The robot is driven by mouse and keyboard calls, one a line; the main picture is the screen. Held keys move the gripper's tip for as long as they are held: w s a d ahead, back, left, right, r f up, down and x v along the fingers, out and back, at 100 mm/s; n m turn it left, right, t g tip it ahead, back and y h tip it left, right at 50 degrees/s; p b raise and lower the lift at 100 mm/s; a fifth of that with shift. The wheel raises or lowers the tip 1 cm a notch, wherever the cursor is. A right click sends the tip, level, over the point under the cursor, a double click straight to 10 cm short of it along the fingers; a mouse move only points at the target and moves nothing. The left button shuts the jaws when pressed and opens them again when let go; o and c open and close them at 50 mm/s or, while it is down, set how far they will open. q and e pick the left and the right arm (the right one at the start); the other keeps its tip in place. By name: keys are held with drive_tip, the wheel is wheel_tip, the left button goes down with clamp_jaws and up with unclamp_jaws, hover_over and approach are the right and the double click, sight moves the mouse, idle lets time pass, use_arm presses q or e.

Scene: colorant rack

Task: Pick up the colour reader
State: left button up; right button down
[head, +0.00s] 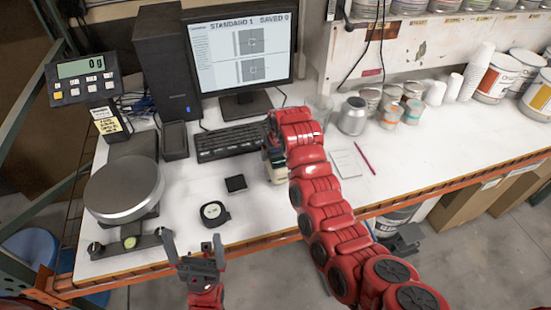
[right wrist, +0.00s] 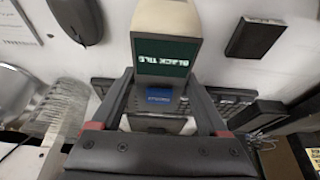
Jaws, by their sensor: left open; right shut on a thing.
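The colour reader (head: 277,170) is a pale device, mostly hidden behind my right gripper (head: 270,146) in the head view. In the right wrist view, the colour reader (right wrist: 166,55) shows a dark green screen with upside-down "BLACK TILE" text. The fingers of my right gripper (right wrist: 166,92) are on both sides of its body and shut on it. I cannot tell whether it touches the table. My left gripper (head: 193,250) is open and empty at the table's front edge.
The keyboard (head: 228,142) is behind. A scale (head: 124,190) stands left; a silver can (head: 352,115) and a notepad (head: 345,163) are right.

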sight(273, 169)
drive_tip(key=shift+w+r+b, duration=0.1)
drive_tip(key=shift+r+b, duration=0.35)
drive_tip(key=shift+b, duration=0.1)
wheel_tip(273, 169, up, 2)
drive_tip(key=shift+r+b, duration=0.1)
drive_tip(key=shift+b, duration=0.9)
drive_tip(key=s, duration=0.3)
drive_tip(key=shift+r+b, duration=0.2)
drive_tip(key=shift+b, duration=0.15)
drive_tip(key=s+p, duration=0.2)
drive_tip(key=s+r+p, duration=0.1)
drive_tip(key=s, duration=0.2)
drive_tip(key=shift+s+r+p, duration=0.2)
drive_tip(key=shift+s+p, duration=0.1)
drive_tip(key=shift+p, duration=0.05)
drive_tip(key=s, duration=0.7)
drive_tip(key=shift+s, duration=0.3)
drive_tip(key=shift+d, duration=0.1)
